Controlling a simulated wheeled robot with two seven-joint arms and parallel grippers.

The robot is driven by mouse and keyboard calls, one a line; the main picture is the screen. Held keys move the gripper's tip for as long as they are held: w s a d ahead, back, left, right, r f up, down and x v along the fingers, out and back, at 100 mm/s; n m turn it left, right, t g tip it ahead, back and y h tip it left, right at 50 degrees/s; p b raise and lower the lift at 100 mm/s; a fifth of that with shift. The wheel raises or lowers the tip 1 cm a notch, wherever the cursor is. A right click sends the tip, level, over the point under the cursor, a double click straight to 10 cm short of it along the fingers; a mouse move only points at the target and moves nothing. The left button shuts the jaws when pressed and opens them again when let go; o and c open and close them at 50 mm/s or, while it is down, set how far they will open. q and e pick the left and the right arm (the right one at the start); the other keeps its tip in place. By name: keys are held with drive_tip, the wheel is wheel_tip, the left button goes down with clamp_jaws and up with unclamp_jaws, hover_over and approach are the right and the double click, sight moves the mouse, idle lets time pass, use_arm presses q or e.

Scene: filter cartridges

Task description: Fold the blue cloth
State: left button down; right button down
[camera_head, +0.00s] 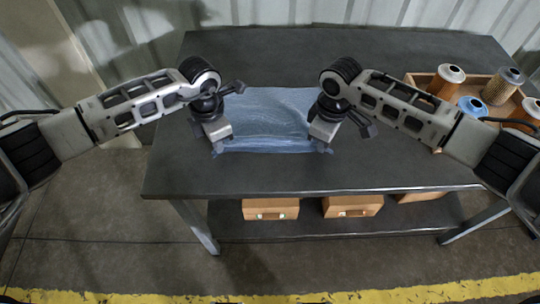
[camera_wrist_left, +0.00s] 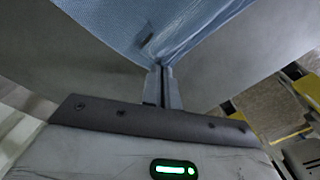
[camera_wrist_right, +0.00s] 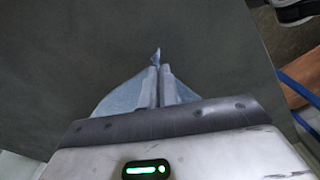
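The blue cloth (camera_head: 268,118) lies spread on the dark table between my two grippers, with a few wrinkles. My left gripper (camera_head: 218,148) is at its near left corner. In the left wrist view the fingers (camera_wrist_left: 162,88) are together on the tip of the cloth (camera_wrist_left: 150,30). My right gripper (camera_head: 326,146) is at the near right corner. In the right wrist view its fingers (camera_wrist_right: 160,85) are together with a small point of cloth (camera_wrist_right: 157,56) sticking out between them, and more cloth (camera_wrist_right: 120,98) shows beside them.
The dark table (camera_head: 400,175) is clear in front of the cloth and behind it. A wooden tray (camera_head: 418,80) with several filter cartridges (camera_head: 448,78) stands at the right, close to my right arm. Cardboard boxes (camera_head: 270,209) sit on the lower shelf.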

use_arm(q)
drive_tip(key=shift+r, duration=0.1)
use_arm(e)
drive_tip(key=shift+d, duration=0.1)
